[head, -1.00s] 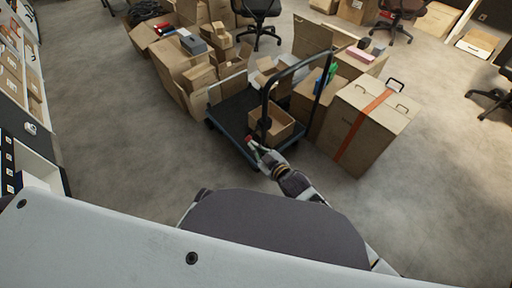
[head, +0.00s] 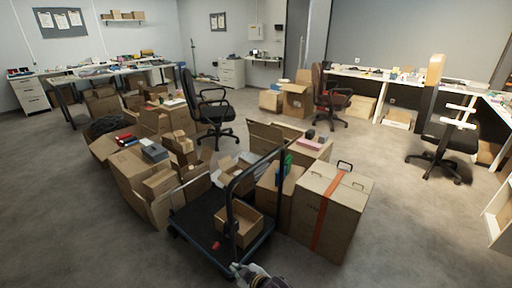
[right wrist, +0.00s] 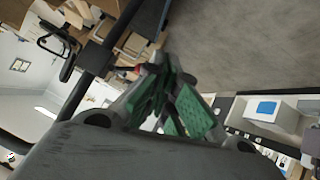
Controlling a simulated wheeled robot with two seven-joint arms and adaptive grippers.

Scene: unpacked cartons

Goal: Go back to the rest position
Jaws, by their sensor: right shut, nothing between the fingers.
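My right gripper (head: 240,270) shows at the bottom of the head view, at the near edge of the cart. In the right wrist view its green-padded fingers (right wrist: 168,103) come together with nothing held between them. My left gripper is in neither current view. The dark platform cart (head: 203,222) with a tall black handle stands just beyond the right gripper. A small open carton (head: 250,221) sits on the cart behind the handle. A small red thing (head: 216,245) shows at the cart's near side; I cannot tell what it is.
A large carton with an orange strap (head: 325,215) stands right of the cart. Several cartons crowd its left and far sides. A black office chair (head: 212,112) stands behind them. Grey floor (head: 410,220) is clear at right and at the left front.

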